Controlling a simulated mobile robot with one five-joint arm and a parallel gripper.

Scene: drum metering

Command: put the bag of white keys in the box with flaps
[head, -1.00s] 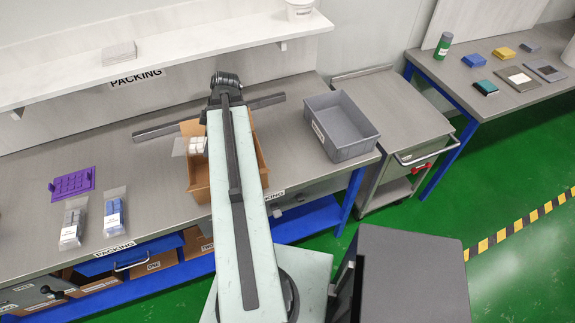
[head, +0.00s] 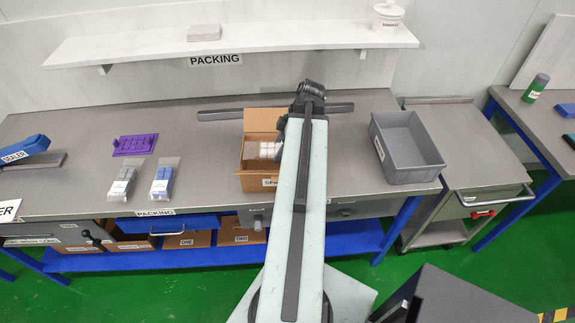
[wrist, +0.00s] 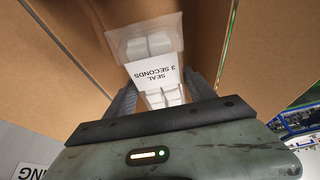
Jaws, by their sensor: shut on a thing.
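The bag of white keys (wrist: 150,45) is clear, with a white label reading "SEAL 3 SECONDS". My gripper (wrist: 163,88) is shut on it, one dark finger on each side. In the head view the bag (head: 264,150) shows within the outline of the open brown cardboard box (head: 255,184), left of my arm. Cardboard walls of the box (wrist: 250,50) surround the bag in the wrist view. I cannot tell whether the bag touches the bottom. My arm hides the box's right part and my fingers in the head view.
A grey bin (head: 415,178) stands right of the box. Two bagged sets, grey-white (head: 122,184) and blue (head: 163,180), lie left of it by a purple tray (head: 135,145). A sealer (head: 25,150) is at far left. A shelf (head: 240,43) hangs above the bench.

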